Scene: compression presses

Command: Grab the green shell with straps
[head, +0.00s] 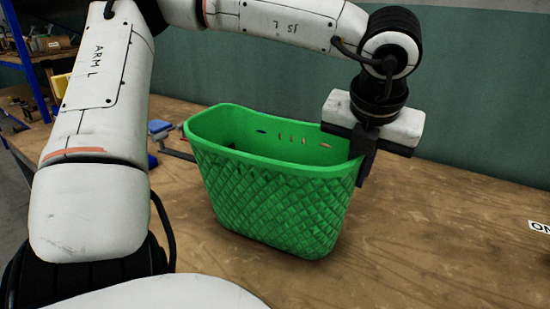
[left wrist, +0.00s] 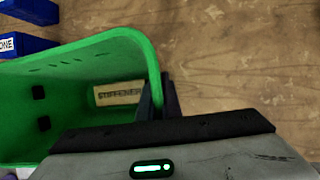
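The green shell (head: 275,195) is a basket-shaped tub with a diamond-patterned outside and small slots near its rim. It stands open side up on the wooden table. In the left wrist view the shell (left wrist: 148,52) shows its inside, with two black square patches and a pale piece marked "STIFFENER" (left wrist: 118,92). I cannot make out straps. My left gripper (head: 364,160) is at the shell's right end, pointing down. In the left wrist view its dark fingers (left wrist: 160,98) straddle the rim closely, one inside and one outside, and look closed on it. My right gripper is not in view.
A green wall (head: 480,100) stands behind. A blue shelf frame (head: 28,65) is at far left.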

